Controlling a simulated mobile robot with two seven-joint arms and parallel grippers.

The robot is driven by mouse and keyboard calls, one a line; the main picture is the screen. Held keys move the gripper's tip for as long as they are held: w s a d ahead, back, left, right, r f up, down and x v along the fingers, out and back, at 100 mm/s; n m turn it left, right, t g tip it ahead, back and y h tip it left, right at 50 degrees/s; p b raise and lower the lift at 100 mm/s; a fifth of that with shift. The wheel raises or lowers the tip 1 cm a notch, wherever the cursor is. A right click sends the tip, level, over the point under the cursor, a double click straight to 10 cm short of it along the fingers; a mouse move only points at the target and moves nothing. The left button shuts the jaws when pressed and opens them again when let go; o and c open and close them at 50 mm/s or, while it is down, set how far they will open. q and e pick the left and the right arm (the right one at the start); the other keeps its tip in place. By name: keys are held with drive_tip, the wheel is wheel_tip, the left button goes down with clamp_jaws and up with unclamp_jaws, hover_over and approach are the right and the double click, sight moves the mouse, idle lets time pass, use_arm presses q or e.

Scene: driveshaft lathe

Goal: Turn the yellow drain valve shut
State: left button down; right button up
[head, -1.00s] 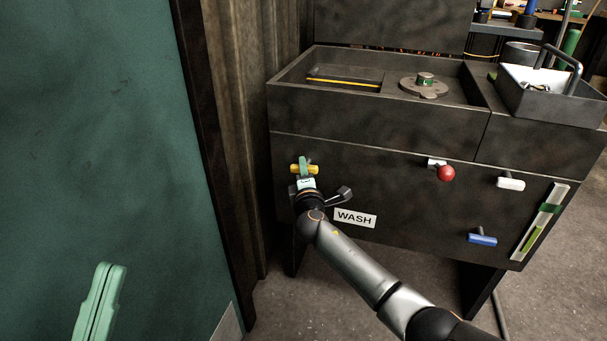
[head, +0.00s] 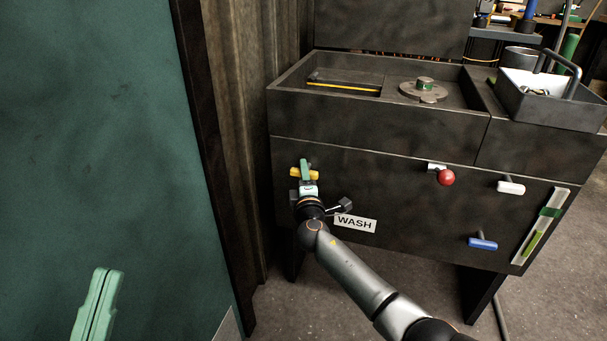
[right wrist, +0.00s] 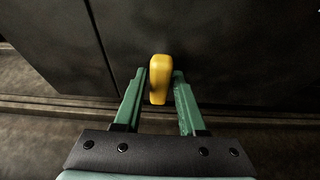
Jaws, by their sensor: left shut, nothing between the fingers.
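The yellow drain valve handle (head: 313,174) is on the dark front panel of the wash unit, at the left, and lies about level in the head view. My right gripper (head: 305,164) is at the handle, its green fingers partly covering it. In the right wrist view, the yellow handle (right wrist: 159,82) stands between the two green fingertips of my right gripper (right wrist: 160,76). Narrow dark gaps show beside the handle, so the gripper looks open around it. My left gripper (head: 109,272) is shut and empty at the lower left, far from the valve.
The panel also carries a red ball knob (head: 446,177), a white handle (head: 511,188), a blue handle (head: 483,244) and a WASH label (head: 355,223). A sight gauge (head: 540,230) is at the right. A teal panel (head: 90,130) fills the left side.

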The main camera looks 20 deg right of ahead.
drive_tip(key=shift+o, duration=1.2)
drive_tip(key=shift+s+a, duration=0.1)
drive_tip(key=shift+s, duration=0.15)
drive_tip(key=p+v, duration=0.4)
drive_tip(key=v, duration=0.8)
drive_tip(key=shift+p, duration=0.35)
